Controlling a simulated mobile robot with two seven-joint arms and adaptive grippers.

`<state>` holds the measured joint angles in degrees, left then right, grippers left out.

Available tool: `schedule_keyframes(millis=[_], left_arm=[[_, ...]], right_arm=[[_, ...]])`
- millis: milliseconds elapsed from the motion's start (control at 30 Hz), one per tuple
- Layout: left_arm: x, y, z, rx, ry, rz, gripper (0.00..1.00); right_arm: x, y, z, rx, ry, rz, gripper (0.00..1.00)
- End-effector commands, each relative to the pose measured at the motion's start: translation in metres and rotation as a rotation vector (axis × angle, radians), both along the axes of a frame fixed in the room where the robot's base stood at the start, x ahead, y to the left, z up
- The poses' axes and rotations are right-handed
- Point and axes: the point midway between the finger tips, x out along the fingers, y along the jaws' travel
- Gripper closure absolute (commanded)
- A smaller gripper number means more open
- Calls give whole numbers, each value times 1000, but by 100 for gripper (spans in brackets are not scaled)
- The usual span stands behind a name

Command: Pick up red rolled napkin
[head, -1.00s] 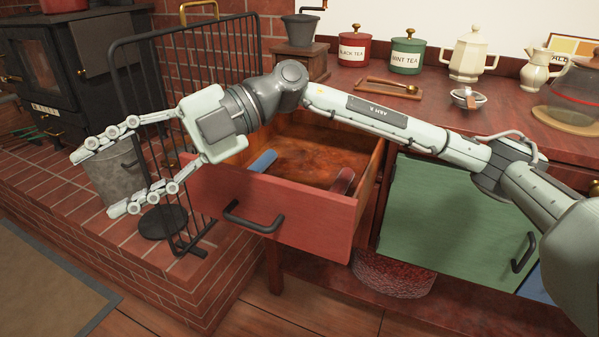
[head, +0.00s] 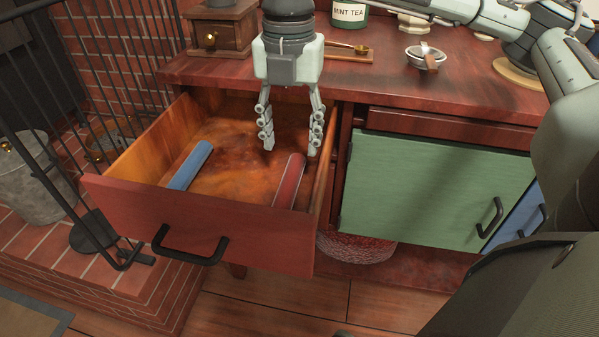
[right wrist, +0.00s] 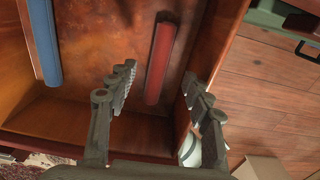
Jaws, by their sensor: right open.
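The red rolled napkin (head: 290,182) lies in the right part of the open drawer, its near end hidden by the drawer front. My right gripper (head: 290,150) points down over the drawer, open and empty, above and behind the napkin. Its fingers also show in the right wrist view (right wrist: 160,82). My left gripper is not in view.
A blue roll (head: 190,165) lies in the left of the drawer (head: 205,222). The drawer's right wall (head: 326,180) is close to my right finger. A green cabinet door (head: 435,190) is to the right. The countertop (head: 400,98) above holds a tin and a small metal bowl.

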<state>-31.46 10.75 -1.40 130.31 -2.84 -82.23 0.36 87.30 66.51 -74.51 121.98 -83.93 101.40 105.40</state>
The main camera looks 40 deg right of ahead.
Motion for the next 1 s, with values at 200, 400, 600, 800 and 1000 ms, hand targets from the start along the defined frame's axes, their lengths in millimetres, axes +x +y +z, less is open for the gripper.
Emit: schedule_keyframes(millis=[200,400,600,800,1000], left_arm=[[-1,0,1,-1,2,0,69],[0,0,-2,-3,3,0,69],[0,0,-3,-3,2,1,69],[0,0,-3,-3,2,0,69],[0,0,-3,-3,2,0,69]], right_arm=[[-1,-2,-24,-7,3,-4,50],[1,-5,-51,-5,5,-4,50],[1,-5,-74,-4,3,-2,50],[1,-4,-76,-3,1,-2,50],[1,-4,-76,-3,2,-2,67]])
